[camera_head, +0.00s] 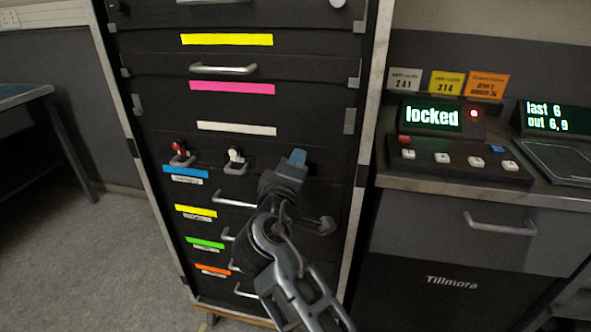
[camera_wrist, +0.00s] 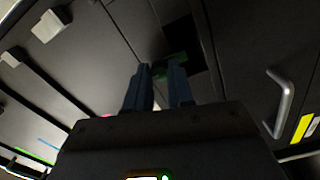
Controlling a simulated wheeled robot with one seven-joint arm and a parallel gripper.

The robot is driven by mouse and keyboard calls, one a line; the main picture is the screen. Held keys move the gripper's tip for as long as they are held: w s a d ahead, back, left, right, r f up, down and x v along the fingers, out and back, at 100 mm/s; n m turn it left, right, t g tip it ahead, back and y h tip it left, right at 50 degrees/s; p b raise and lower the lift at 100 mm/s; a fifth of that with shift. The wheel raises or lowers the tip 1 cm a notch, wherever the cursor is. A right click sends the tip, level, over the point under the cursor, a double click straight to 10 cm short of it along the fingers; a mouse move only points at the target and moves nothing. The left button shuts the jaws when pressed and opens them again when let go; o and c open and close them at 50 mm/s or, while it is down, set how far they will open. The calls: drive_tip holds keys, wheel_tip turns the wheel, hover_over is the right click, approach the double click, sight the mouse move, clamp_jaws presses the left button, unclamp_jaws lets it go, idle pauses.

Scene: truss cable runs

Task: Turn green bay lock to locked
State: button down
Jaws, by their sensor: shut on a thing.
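In the head view, my gripper (camera_head: 297,158) reaches the front of the dark cabinet, to the right of the red-handled lock (camera_head: 180,150) and the white-handled lock (camera_head: 235,157). My wrist hides what it holds there. In the wrist view, the two blue fingers of my gripper (camera_wrist: 159,85) close around a green lock handle (camera_wrist: 175,60), shown as a small green piece at the fingertips. It sits in front of a dark square recess. Its exact angle is hard to tell.
The cabinet (camera_head: 130,120) has several drawers with bar handles and coloured labels. On the right counter a screen (camera_head: 431,116) reads "locked" beside a red light. Another screen (camera_head: 555,117) reads "last 6 out 6, 9". Open floor (camera_head: 100,260) lies to the left.

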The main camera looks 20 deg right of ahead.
drive_tip(key=shift+f, duration=0.1)
idle(0.3)
drive_tip(key=c, duration=1)
unclamp_jaws()
drive_tip(key=shift+v, duration=3.9)
